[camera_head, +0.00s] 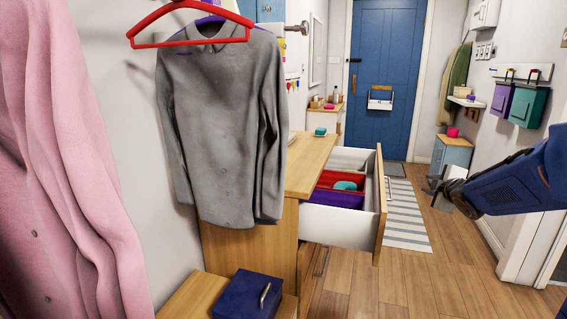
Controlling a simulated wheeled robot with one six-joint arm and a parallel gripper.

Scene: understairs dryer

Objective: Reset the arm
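My arm reaches in from the right edge as a dark blue link. My gripper (440,187) is at its left end, a small dark shape in mid-air over the hallway floor (413,207), right of the open drawer. It is small and partly hidden by the wrist, so I cannot tell whether its fingers are open or shut. I see nothing clearly held in it.
An open drawer (337,226) with red and purple bins juts from a wooden dresser (312,158). A grey shirt (228,130) and a pink garment (60,170) hang at left. A blue box (243,294) sits below. A blue door (386,60) stands behind.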

